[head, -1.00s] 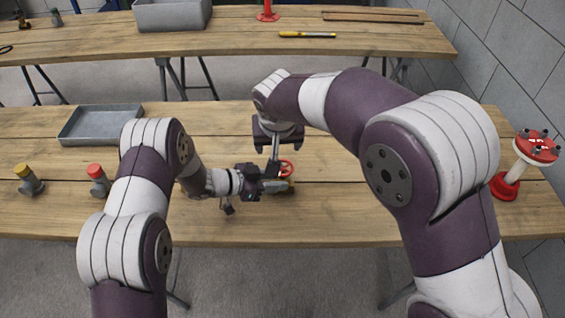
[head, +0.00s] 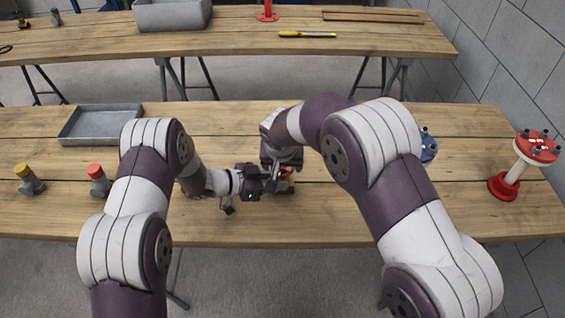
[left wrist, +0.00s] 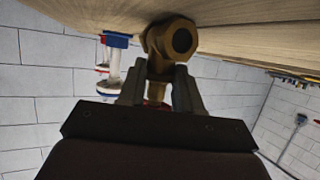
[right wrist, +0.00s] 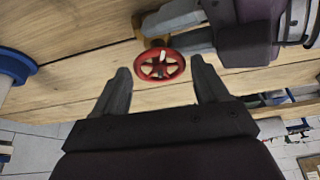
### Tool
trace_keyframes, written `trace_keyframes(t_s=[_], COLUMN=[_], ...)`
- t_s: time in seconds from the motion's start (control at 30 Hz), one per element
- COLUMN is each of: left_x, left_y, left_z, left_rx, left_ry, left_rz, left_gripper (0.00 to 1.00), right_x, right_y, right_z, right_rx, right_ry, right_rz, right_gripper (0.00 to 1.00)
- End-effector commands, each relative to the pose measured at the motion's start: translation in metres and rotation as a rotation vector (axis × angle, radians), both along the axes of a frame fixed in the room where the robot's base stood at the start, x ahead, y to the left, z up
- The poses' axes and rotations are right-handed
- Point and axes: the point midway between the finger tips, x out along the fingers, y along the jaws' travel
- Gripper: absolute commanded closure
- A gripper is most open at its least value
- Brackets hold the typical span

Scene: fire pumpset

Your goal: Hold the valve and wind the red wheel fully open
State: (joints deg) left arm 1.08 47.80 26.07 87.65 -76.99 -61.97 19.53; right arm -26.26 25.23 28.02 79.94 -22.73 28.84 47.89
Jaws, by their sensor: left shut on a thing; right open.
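The brass valve (left wrist: 168,42) is between the fingers of my left gripper (left wrist: 160,85), which is shut on it at the tabletop. In the head view, a small part of the valve (head: 290,188) shows beside the left gripper (head: 268,184). The red wheel (right wrist: 143,68) shows in the right wrist view, with a light mark on its hub. My right gripper (right wrist: 159,72) is open, with one finger on each side of the wheel; I cannot tell whether they touch it. In the head view, the right gripper mostly hides the wheel.
A grey tray (head: 68,131) lies at the back left of the bench. A yellow-capped fitting (head: 29,182) and a red-capped fitting (head: 97,180) stand at the left. A blue part (head: 429,147) stands behind my right arm. A red-and-white stand (head: 513,172) is at the right.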

Motion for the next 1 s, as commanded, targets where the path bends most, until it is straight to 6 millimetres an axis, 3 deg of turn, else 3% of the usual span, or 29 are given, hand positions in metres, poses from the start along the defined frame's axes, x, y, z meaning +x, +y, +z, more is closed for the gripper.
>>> trace_keyframes(t_s=[0.03,0.17,0.57,1.0], left_x=[0.0006,0.0006,0.0007,0.0009], left_y=[-0.0001,-0.0001,0.0000,0.0001], left_z=[0.0011,0.0011,0.0010,0.0008], left_rx=[-0.001,-0.001,-0.001,0.000], left_ry=[-0.002,-0.003,-0.003,-0.002], left_rz=[0.001,0.000,0.000,0.001], left_gripper=[1.00,1.00,1.00,1.00], right_x=[0.0000,-0.0001,-0.0004,0.0003], right_y=[0.0000,0.0000,-0.0008,-0.0051], right_z=[0.0003,0.0005,0.0007,0.0008], right_rx=[0.000,0.000,0.001,0.004], right_ry=[0.000,0.000,0.003,0.001], right_rz=[0.000,0.000,0.059,0.406], right_gripper=[0.27,0.68,0.68,0.68])
